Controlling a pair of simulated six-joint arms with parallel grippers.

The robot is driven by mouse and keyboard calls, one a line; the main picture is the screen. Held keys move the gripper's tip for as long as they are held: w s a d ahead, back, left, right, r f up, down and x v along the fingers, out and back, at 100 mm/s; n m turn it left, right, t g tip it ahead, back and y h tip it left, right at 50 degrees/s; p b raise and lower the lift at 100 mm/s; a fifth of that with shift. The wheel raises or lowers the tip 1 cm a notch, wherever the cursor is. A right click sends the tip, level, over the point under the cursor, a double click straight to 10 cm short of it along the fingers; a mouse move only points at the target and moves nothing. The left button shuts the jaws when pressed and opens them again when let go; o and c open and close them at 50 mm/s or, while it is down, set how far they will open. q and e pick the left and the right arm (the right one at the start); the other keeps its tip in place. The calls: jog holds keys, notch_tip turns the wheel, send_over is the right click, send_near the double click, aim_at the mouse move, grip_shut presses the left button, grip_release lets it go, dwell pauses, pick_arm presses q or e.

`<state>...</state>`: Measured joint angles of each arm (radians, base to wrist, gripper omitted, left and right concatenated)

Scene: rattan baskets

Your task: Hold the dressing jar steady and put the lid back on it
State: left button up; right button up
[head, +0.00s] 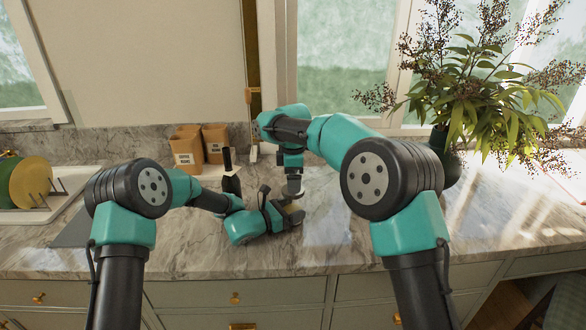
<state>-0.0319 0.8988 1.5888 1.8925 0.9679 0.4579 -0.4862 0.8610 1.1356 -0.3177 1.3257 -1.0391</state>
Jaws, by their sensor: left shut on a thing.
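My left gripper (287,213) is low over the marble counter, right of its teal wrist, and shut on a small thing. A brownish bit between its fingers looks like the dressing jar (292,207), mostly hidden by the gripper. My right gripper (294,188) points down from above, directly over the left gripper and very close to it. Its fingers are small and partly covered, so I cannot tell whether they hold anything. I cannot make out the lid as a separate thing.
Two brown labelled containers (188,149) stand at the back, left of the grippers. A dark upright thing (227,160) stands behind my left arm. A dish rack with plates (30,183) is at far left. A potted plant (470,90) is at right. The counter (325,240) is clear in front.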

jog(key=shift+f, duration=1.85)
jog(key=shift+c, duration=0.3)
jog(key=c, duration=0.9)
jog(key=m, duration=0.5)
jog(key=shift+m, duration=0.4)
jog(key=m, duration=0.6)
jog(key=o, duration=1)
jog(key=shift+o, duration=0.2)
jog(key=shift+r, duration=2.25)
